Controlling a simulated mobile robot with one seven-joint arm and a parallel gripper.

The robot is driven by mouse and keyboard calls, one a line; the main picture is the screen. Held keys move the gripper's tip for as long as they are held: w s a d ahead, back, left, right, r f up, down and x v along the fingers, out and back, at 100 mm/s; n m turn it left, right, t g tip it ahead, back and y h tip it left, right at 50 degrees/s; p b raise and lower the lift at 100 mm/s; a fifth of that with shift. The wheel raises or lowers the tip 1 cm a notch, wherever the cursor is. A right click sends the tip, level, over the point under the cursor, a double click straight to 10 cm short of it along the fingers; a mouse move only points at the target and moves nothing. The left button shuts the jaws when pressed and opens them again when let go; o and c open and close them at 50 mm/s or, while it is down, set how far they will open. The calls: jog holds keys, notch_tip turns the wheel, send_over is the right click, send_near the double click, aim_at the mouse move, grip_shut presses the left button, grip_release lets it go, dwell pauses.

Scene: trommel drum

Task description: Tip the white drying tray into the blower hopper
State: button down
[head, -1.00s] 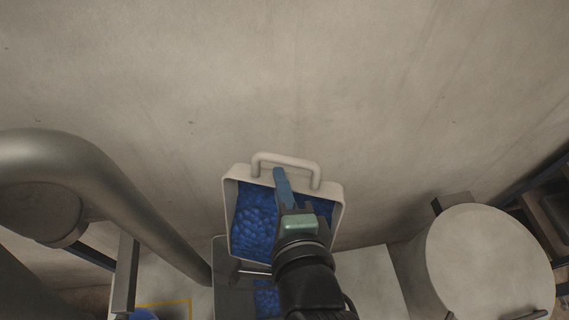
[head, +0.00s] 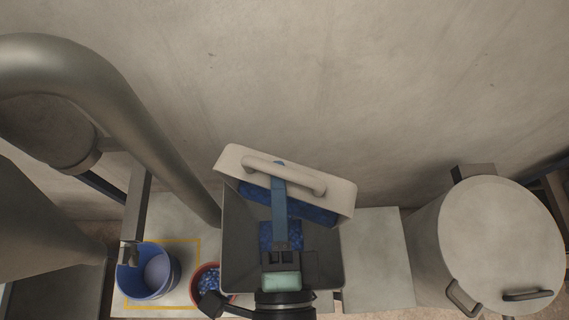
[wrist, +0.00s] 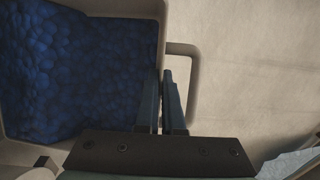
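The white drying tray (head: 232,160) is tilted steeply over the grey hopper (head: 238,262) in the head view, its handle side up. Blue pebbles lie in the tray, and a patch of blue shows in the hopper below it. My gripper (head: 279,168) is shut on the tray's rim at the handle side. In the wrist view the fingers (wrist: 162,74) straddle the tray wall (wrist: 130,8), one inside the tray, the other in the handle loop (wrist: 193,85). My gripper hides part of the hopper's inside.
A blue bucket (head: 130,284) with a pale round thing stands in a yellow floor-marked square at left. A red bowl (head: 199,271) of blue pebbles is beside the hopper. A large pipe (head: 150,150) is at left, a pale lidded drum (head: 495,235) at right.

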jog(key=shift+s+a+f+n+t+b, duration=0.15)
jog(key=shift+s+a+f+t+b, duration=0.15)
jog(key=shift+s+b, duration=0.2)
jog(key=shift+s+a+f+n+t+b, duration=0.2)
jog(key=shift+s+t+b, duration=0.15)
jog(key=shift+s, duration=0.25)
jog(key=shift+s+a+r+t+b, duration=0.15)
jog(key=shift+s+r+t+b, duration=0.1)
jog(key=shift+s+b, duration=0.2)
jog(key=shift+r, duration=0.1)
